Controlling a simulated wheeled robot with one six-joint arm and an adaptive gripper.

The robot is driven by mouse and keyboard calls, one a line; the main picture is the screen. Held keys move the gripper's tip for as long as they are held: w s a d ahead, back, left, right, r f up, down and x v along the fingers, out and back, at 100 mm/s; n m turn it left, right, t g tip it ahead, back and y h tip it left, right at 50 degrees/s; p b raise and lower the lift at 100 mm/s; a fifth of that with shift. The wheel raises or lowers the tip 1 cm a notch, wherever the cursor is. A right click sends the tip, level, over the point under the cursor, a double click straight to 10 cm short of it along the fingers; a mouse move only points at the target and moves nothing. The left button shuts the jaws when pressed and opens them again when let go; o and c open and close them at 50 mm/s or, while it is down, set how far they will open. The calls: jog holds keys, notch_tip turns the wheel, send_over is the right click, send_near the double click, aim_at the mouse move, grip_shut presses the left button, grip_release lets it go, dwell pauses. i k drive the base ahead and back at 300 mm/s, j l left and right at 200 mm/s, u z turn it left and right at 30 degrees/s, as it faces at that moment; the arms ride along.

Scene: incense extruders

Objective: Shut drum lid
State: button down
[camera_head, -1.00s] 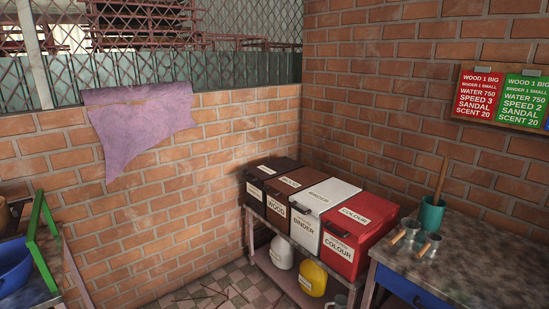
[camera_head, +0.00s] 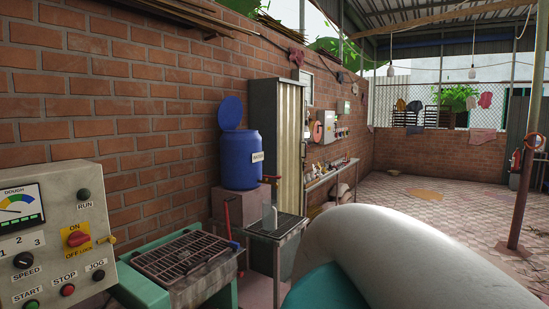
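A blue drum (camera_head: 241,160) with a white label stands on a brick-coloured block against the brick wall, left of the picture's middle. Its blue lid (camera_head: 231,113) is open, tilted up above the drum's top at the back left. A large pale rounded shape with a teal part fills the lower right; it looks like my own arm, close to the camera. My gripper's fingers do not show.
A control panel (camera_head: 57,243) with a dial and buttons is at the left. Beside it is a green-framed machine with a grille (camera_head: 182,255). A small metal table (camera_head: 272,225) stands before the drum. A tall corrugated cabinet (camera_head: 278,150) is right of it. Tiled floor (camera_head: 425,207) lies open at right.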

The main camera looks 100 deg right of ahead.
aim_at(230, 111)
jog(key=z, duration=2.45)
jog(key=l+u, duration=0.15)
jog(key=u, duration=0.2)
jog(key=i+l+u, duration=0.1)
jog(key=u, duration=0.25)
jog(key=i+l+u, duration=0.2)
jog(key=l, duration=0.8)
jog(key=l+u, duration=0.25)
jog(key=l, duration=1.4)
